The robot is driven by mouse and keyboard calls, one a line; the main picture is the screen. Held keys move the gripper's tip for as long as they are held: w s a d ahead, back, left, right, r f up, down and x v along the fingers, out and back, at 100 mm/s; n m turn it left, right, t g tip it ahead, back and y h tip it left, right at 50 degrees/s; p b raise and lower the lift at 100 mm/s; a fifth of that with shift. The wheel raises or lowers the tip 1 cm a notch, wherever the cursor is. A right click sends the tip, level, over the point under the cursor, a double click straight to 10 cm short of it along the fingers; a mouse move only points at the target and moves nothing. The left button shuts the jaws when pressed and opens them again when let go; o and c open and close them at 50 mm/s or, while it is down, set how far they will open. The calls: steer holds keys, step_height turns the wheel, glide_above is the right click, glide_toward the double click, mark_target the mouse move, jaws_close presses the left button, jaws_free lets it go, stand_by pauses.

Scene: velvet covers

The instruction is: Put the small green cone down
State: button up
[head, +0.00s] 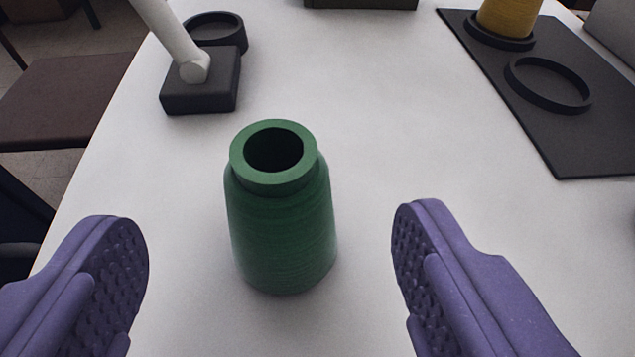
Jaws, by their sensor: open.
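The small green cone (283,237) stands upright on the white table in the middle of the head view. Its hollow top ring faces up toward the camera. My gripper (270,240) is open, with one purple finger on each side of the cone. Both fingers are apart from the cone, with white table showing in the gaps. Nothing is held.
A black mat (535,137) at the upper right bears an empty black ring (547,107) and a yellow cone (508,17) in another ring. A black block (203,95) with a white post stands at the upper left, beside a black ring (240,32). The white table (370,150) is clear around the cone.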

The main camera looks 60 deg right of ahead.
mark_target(273, 200)
steer(key=b+x, duration=0.2)
steer(key=x, duration=0.3)
steer(key=shift+d+f+b, duration=0.15)
steer(key=shift+d+b, duration=0.15)
steer(key=shift+b, duration=0.1)
steer(key=shift+w+d, duration=0.3)
steer(key=shift+w, duration=0.05)
steer(key=shift+c, duration=0.2)
steer(key=c, duration=1.1)
